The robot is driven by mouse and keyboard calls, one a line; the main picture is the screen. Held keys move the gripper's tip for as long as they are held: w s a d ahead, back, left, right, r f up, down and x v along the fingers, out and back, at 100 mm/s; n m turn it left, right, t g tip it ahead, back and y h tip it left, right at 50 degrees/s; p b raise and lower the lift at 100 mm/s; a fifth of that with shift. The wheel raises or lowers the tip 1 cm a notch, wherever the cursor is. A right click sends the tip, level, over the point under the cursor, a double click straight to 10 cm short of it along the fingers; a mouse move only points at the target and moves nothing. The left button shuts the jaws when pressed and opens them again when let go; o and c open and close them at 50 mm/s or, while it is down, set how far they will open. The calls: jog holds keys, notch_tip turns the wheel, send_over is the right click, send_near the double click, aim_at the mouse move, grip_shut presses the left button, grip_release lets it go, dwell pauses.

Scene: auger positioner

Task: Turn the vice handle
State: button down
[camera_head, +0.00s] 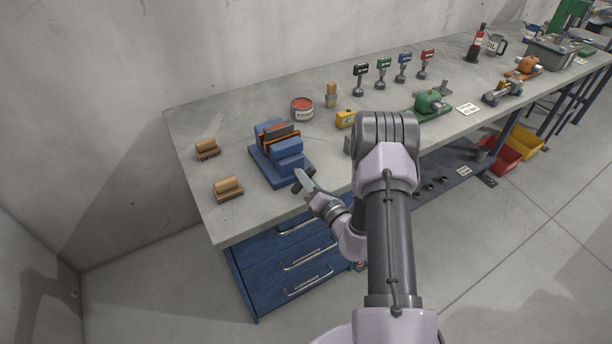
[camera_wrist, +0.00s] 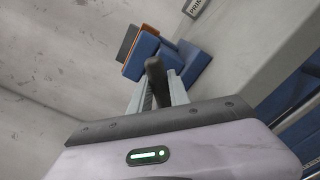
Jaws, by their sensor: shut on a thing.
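The blue vice (camera_head: 283,152) stands near the front left edge of the workbench, with orange-lined jaws and a dark piece at the top. It also shows in the wrist view (camera_wrist: 188,62), beyond the fingers. My gripper (camera_head: 303,180) is at the front of the vice, by the bench edge. In the wrist view my gripper (camera_wrist: 157,90) is shut on the dark vice handle (camera_wrist: 155,72), which sits between its two light grey fingers. Most of the handle is hidden by the fingers in the head view.
Two wooden brushes (camera_head: 228,188) lie left of the vice. A red-topped tin (camera_head: 302,108) and a yellow item (camera_head: 346,119) stand behind and to the right. Blue drawers (camera_head: 290,264) are below the bench. The back left of the bench top is bare.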

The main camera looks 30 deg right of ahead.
jog(key=shift+m, duration=0.3)
dwell(0.4)
jog(key=c, duration=1.2)
grip_release()
jog(key=shift+d, duration=0.1)
jog(key=shift+c, duration=0.2)
jog(key=s+p, duration=0.1)
jog(key=s, duration=1.6)
jog(key=shift+s+d, duration=0.25)
